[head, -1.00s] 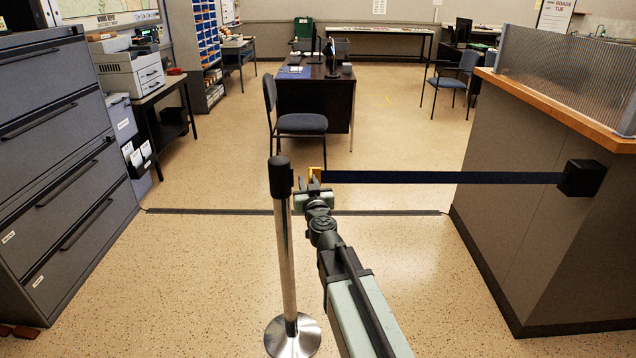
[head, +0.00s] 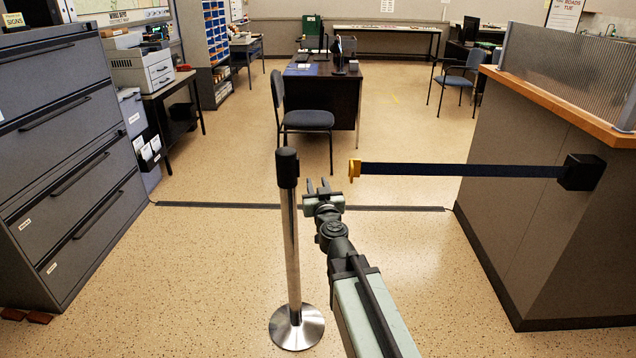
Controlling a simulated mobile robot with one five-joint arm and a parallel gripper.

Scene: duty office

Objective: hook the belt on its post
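The belt (head: 460,171) is a dark blue strap running left from a black wall box (head: 582,172) on the side of the counter. Its yellow end clip (head: 354,170) hangs in the air, apart from my gripper and from the post. The post (head: 292,240) is a silver pole with a black top (head: 288,166) and a round metal base; it stands upright. My gripper (head: 319,185) is between the post and the clip, just right of the post and a little lower than the clip. Its two fingers point away from me, apart, with nothing visible between them.
Grey filing drawers (head: 65,160) stand on the left and the counter (head: 530,200) on the right. A dark strip (head: 400,208) crosses the floor behind the post. A chair (head: 305,120) and desk (head: 335,90) stand beyond, with open floor around them.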

